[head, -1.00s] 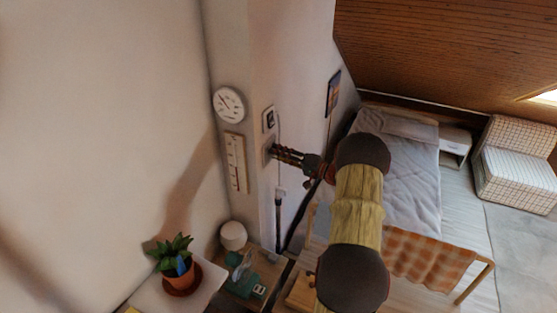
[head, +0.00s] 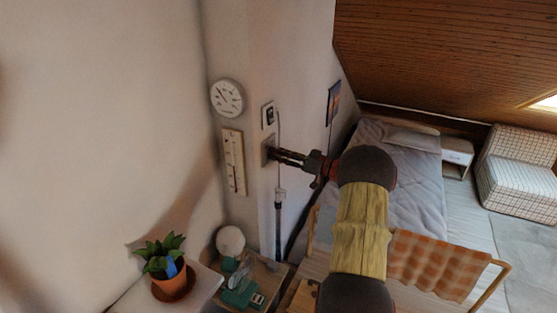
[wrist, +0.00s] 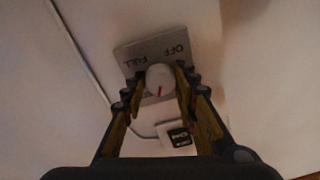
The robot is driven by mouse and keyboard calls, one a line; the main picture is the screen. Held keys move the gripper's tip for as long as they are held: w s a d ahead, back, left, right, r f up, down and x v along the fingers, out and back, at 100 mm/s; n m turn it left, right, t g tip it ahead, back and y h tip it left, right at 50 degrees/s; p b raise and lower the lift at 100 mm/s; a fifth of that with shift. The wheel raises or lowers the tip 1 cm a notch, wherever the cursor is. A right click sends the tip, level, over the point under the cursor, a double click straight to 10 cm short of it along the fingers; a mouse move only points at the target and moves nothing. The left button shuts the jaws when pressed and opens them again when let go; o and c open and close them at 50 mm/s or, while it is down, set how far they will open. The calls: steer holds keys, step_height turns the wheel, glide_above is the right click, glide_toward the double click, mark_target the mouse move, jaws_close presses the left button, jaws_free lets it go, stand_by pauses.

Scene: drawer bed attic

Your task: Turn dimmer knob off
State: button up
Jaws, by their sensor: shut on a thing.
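The dimmer knob (wrist: 160,79) is a round white knob with a red pointer line, on a grey wall plate (wrist: 134,53) marked OFF and FULL in the wrist view. The red line points down and a little left in that picture, away from the lettering. My gripper (wrist: 162,85) has its two fingers closed on either side of the knob. In the head view my gripper (head: 272,153) reaches left to the dimmer plate on the wall column. The knob itself is hidden by my fingers there.
A second wall plate with a dark square (head: 269,116) is just above, and a cable runs down beside the dimmer. A round dial (head: 227,98) and a thermometer (head: 234,162) hang to the left. A potted plant (head: 169,266) and a bed (head: 400,180) are lower down.

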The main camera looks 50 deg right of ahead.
steer(key=shift+f+n+g+h+b, duration=0.1)
steer(key=shift+n+g+h+b, duration=0.2)
steer(key=shift+n+b, duration=7.3)
steer(key=shift+n+g+h+b, duration=0.2)
steer(key=shift+n+g+b, duration=0.1)
steer(key=shift+n+b, duration=7.25)
steer(key=shift+n+p, duration=0.55)
steer(key=shift+n, duration=0.3)
steer(key=o, duration=1.2)
steer(key=shift+r, duration=0.2)
steer(key=shift+c, duration=0.2)
